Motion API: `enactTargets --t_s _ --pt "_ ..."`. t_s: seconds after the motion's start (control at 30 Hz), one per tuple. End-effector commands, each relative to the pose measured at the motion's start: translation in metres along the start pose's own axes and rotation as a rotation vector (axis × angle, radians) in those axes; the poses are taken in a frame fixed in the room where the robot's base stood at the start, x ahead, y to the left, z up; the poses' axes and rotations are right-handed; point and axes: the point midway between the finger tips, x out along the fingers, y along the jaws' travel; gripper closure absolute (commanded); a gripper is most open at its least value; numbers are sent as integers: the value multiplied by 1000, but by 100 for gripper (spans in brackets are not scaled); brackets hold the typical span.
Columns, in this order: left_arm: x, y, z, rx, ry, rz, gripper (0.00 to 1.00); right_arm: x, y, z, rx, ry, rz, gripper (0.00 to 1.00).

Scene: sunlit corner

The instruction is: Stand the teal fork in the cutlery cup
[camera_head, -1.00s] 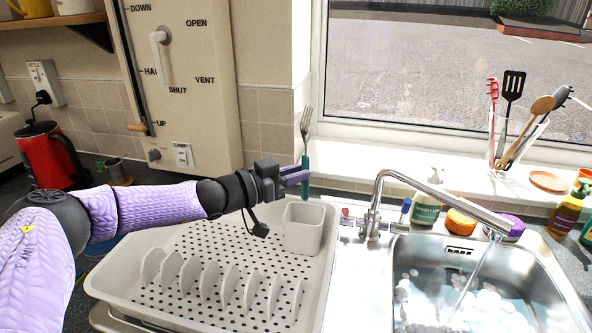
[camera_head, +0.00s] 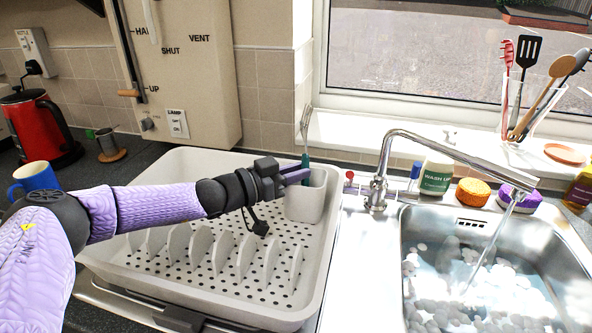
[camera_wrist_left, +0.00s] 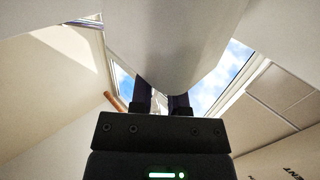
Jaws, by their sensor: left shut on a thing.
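The teal fork (camera_head: 305,160) stands upright with its metal tines up, over the mouth of the pale grey cutlery cup (camera_head: 305,205). Its lower end is hidden by my fingers and the cup wall, so how deep it sits cannot be told. My left gripper (camera_head: 297,177) is shut on the fork at the height of the cup's rim. In the left wrist view, the dark fingers (camera_wrist_left: 160,103) run up behind a large pale surface, and the fork cannot be made out. My right gripper is not in view.
The cup stands at the back right of the white dish rack (camera_head: 150,262), whose plate slots (camera_head: 225,250) are empty. The tap (camera_head: 378,190) and sink (camera_head: 490,235) are to the right. A blue mug (camera_head: 36,177) and red kettle (camera_head: 40,128) are left.

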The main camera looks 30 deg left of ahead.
Motion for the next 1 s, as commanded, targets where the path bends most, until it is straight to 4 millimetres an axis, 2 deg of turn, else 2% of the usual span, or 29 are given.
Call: enactTargets --t_s 0.07,0.1,0.3,0.57,0.67,0.8,0.9,1.0 --pt "0 0 -1 0 1 0 100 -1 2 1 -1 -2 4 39" --pt "0 0 -1 0 1 0 78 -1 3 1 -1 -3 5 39" --pt "0 0 -1 0 0 0 39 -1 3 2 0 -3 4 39" --pt "0 0 -6 1 1 0 39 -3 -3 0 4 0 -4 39" --pt "-1 0 -28 4 4 -1 39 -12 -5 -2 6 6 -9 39" --pt "-2 0 -68 4 5 0 39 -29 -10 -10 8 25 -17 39" --pt "-2 0 -89 3 4 0 39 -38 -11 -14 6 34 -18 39" --pt "-2 0 -100 2 2 0 39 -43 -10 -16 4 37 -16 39"
